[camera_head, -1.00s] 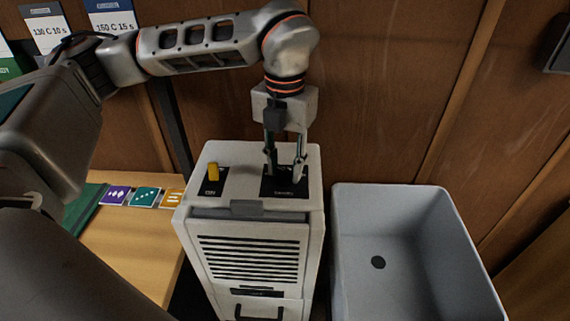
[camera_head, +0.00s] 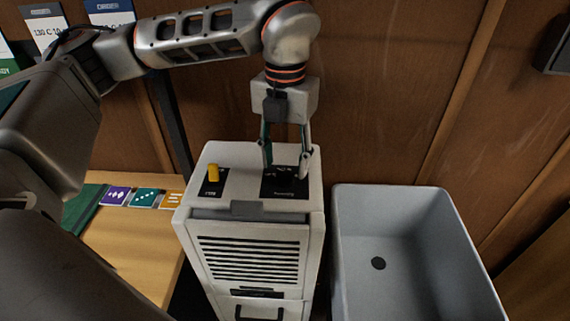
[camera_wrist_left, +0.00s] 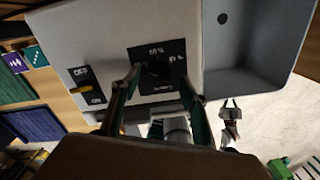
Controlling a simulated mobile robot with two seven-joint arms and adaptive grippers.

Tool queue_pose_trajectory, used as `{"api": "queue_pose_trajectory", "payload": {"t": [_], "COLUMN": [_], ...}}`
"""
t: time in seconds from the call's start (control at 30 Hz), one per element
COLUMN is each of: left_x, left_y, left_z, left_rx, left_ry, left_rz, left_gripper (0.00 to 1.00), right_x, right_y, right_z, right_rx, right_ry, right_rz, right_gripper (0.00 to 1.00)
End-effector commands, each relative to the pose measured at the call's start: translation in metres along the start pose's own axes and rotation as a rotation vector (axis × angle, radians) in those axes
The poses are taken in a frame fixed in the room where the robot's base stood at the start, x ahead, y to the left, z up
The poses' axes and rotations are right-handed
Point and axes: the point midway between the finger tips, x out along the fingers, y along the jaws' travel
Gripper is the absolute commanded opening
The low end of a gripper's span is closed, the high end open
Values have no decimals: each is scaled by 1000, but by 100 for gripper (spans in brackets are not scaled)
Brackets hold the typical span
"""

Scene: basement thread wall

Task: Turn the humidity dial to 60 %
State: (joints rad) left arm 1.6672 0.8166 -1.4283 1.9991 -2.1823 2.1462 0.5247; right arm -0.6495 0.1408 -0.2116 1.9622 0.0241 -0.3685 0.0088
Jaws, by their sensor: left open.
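The humidity dial (camera_head: 284,175) is a dark knob on a black label plate (camera_head: 290,191) on top of the pale cabinet unit (camera_head: 248,214). In the left wrist view the dial (camera_wrist_left: 157,72) is dark on dark and its pointer cannot be made out; white percent marks show around it. My left gripper (camera_head: 285,172) points down over the plate, open, with its fingers apart on either side of the dial. Whether they touch it cannot be told. A small gripper-like shape, probably my right gripper (camera_wrist_left: 231,104), shows in the left wrist view.
A yellow switch (camera_head: 213,172) with its own label stands left of the dial. A grey basin (camera_head: 345,220) is right of the unit. A wooden table (camera_head: 135,235) with coloured cards (camera_head: 145,198) is left. A wooden wall (camera_head: 380,90) rises close behind.

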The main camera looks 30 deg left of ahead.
Motion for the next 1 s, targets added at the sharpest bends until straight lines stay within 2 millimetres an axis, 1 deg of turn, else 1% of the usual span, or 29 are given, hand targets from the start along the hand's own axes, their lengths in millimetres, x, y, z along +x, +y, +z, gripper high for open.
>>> {"api": "queue_pose_trajectory", "payload": {"t": [0.03,0.3,0.4,0.5,0.67,1.0], "left_x": [-11,-66,-82,-93,-102,-102], "left_y": [0,0,0,0,0,0], "left_z": [1,1,1,0,0,0], "left_rx": [-1,-2,-2,-2,-1,-1], "left_ry": [-5,-5,-4,-2,0,0], "left_rz": [-1,0,0,0,0,0], "left_gripper": [45,45,45,45,45,45], "right_x": [0,0,0,0,0,0], "right_y": [0,0,0,-1,-1,-1], "right_z": [0,-1,-1,-1,-1,-1], "right_rx": [1,1,1,2,2,2], "right_ry": [1,1,2,2,2,2], "right_rz": [0,0,0,-1,-1,-1], "right_gripper": [0,0,0,0,0,0]}}
